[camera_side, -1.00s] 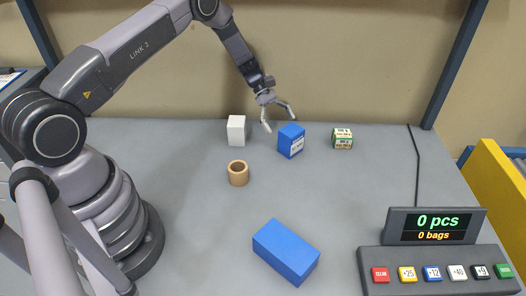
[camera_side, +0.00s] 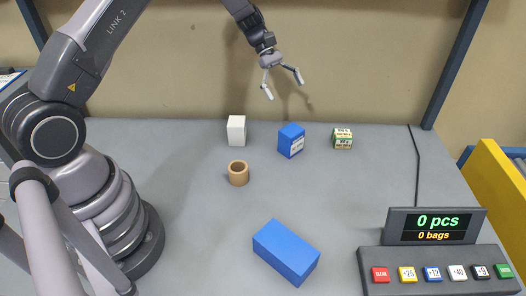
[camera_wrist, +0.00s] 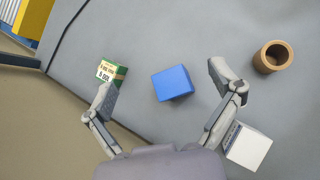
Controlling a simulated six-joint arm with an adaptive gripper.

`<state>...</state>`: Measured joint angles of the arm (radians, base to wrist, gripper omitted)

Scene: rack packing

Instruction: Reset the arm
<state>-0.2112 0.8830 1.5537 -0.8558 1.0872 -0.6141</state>
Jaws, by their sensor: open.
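My gripper (camera_side: 284,84) hangs in the air above the back of the table, its fingers spread wide with nothing between them. In the wrist view my gripper (camera_wrist: 165,88) is also open, and a small blue box (camera_wrist: 173,83) shows beyond the gap between the fingers. In the side view that blue box (camera_side: 291,140) sits on the table below and slightly right of my gripper, well apart from it.
A white block (camera_side: 237,130), a tan ring (camera_side: 238,173), a green-and-cream box (camera_side: 343,138) and a large blue block (camera_side: 286,252) stand on the grey table (camera_side: 190,220). A counter panel (camera_side: 436,252) reads 0 pcs, 0 bags. A yellow bin (camera_side: 497,180) is at right.

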